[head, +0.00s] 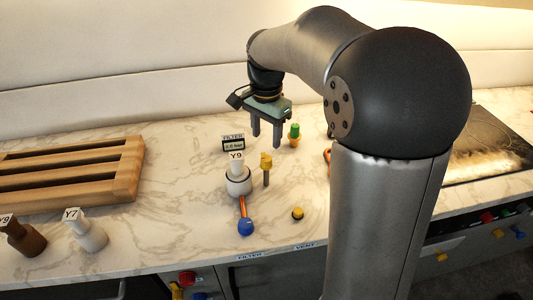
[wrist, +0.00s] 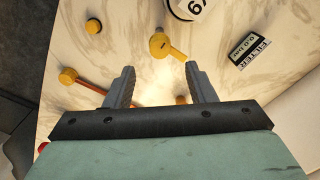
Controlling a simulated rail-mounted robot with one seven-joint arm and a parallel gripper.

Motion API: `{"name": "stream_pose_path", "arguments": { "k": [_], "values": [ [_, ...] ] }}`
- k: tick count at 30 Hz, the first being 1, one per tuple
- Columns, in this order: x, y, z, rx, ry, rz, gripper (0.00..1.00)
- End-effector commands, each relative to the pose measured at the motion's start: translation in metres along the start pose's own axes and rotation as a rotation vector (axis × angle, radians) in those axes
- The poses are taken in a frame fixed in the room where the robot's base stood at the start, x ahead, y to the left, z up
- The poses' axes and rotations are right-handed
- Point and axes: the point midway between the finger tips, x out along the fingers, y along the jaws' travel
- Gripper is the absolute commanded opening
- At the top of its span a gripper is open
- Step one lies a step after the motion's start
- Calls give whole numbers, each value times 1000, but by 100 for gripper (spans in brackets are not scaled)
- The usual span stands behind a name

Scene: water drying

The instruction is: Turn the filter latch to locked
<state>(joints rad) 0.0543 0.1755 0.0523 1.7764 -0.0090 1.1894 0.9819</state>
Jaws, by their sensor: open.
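The white filter housing (head: 238,183), marked Y9, stands upright on the marble counter and is cut off at the top of the wrist view (wrist: 186,8). Beside it, a yellow turning piece on a grey post (head: 266,160) appears to be the filter latch. In the wrist view the yellow latch (wrist: 160,45) has a round head with a short arm pointing lower right, just beyond the fingertips. I cannot read its locked mark. My gripper (head: 266,138) is open and empty, above and behind the latch; its two fingers (wrist: 159,72) show apart.
A FILTER gauge sign (head: 233,142) reads 0.0 bar. A green-topped orange fitting (head: 294,134) stands near my gripper. A blue knob with an orange lever (head: 245,227) and a yellow button (head: 298,213) lie in front. A wooden rack (head: 130,170) is at left.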

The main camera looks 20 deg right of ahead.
Motion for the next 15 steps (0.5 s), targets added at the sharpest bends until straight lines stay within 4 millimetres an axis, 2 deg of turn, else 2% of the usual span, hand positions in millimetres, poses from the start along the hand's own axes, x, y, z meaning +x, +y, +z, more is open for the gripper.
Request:
{"name": "stream_pose_path", "arguments": {
  "k": [3, 7, 15],
  "values": [
    [26, 1, 0, 0, -3, 4, 50],
    [50, 1, 0, 0, -2, 3, 50],
    [75, 0, 0, 0, 0, 0, 50]
  ]
}}
